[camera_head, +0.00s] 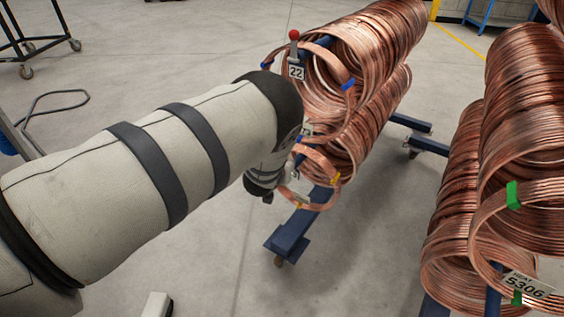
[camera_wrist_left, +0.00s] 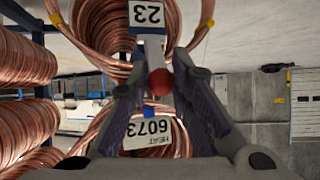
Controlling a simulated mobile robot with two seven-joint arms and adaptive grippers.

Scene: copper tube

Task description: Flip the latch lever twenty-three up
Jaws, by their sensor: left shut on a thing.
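Plate 23 (camera_wrist_left: 147,15) appears upside down at the top of the left wrist view. The lever's red ball knob (camera_wrist_left: 160,81) is pictured below that plate. My left gripper (camera_wrist_left: 160,74) is shut on the lever, with a dark finger on each side of the knob. In the head view my left arm reaches the lower coil, and its wrist hides lever twenty-three and the fingertips. The neighbouring lever, with its red knob (camera_head: 294,35) above plate 22 (camera_head: 296,72), stands upright on the upper coil.
Copper tube coils (camera_head: 372,45) hang on a blue wheeled rack (camera_head: 292,240). A second group of coils (camera_head: 515,150) stands at the right, with a tag 5306 (camera_head: 528,285). A tag 6073 (camera_wrist_left: 150,138) is close to the fingers. The floor between the racks is clear.

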